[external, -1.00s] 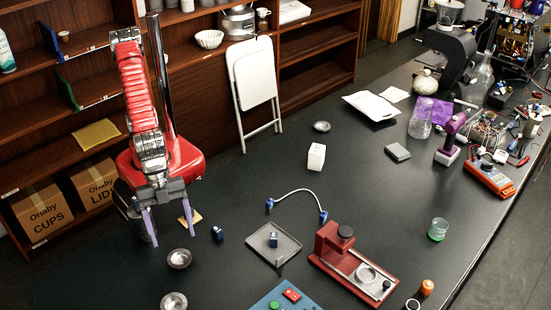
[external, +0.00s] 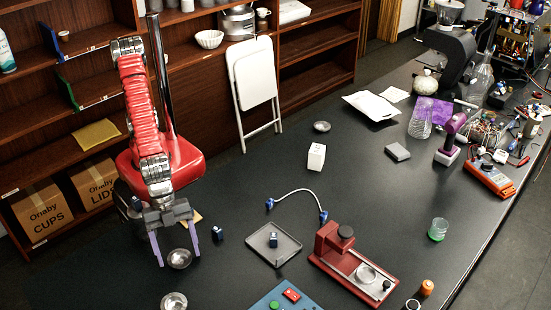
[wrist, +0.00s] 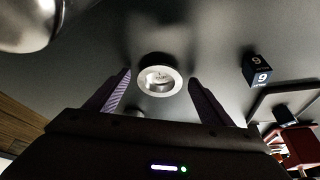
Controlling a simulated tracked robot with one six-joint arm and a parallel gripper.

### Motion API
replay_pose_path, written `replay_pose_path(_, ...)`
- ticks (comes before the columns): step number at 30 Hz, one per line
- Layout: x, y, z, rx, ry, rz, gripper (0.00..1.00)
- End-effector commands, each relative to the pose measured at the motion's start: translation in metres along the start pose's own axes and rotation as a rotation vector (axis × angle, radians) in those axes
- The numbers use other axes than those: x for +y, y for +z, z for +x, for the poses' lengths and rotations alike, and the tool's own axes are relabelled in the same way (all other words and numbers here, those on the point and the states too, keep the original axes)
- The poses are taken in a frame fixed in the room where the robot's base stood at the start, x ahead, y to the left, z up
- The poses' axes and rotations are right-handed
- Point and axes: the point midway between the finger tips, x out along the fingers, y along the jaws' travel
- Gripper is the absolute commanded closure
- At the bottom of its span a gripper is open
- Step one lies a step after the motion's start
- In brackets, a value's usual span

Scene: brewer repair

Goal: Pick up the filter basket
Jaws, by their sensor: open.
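A small round metal cup (external: 180,258), which looks like the filter basket, stands on the dark table at the lower left of the external view. A similar metal cup (external: 173,301) stands nearer the bottom edge; I cannot tell for certain which is the basket. My gripper (external: 179,261) is open and empty, fingers pointing down, with the first cup between its fingertips in the picture. In the wrist view the round cup (wrist: 160,81) shows between and just beyond the two purple fingers (wrist: 160,77). Neither finger visibly touches it.
A small dark blue cube (external: 218,233) sits to the cup's right, also in the wrist view (wrist: 258,69). Farther right are a grey tray (external: 291,247) and a red stand (external: 385,287). A blurred rounded metal shape (wrist: 25,18) fills the wrist view's upper left.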

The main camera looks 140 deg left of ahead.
Motion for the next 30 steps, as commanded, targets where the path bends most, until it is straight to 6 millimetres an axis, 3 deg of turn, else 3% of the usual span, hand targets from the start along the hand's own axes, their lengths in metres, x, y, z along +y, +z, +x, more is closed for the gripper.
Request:
replay_pose_path(18, 0.0, 0.0, 0.0042, 0.0, 0.0, 0.0, 0.25)
replay_pose_path(30, 0.0, 0.0, 0.0041, 0.0, 0.0, 0.0, 0.53)
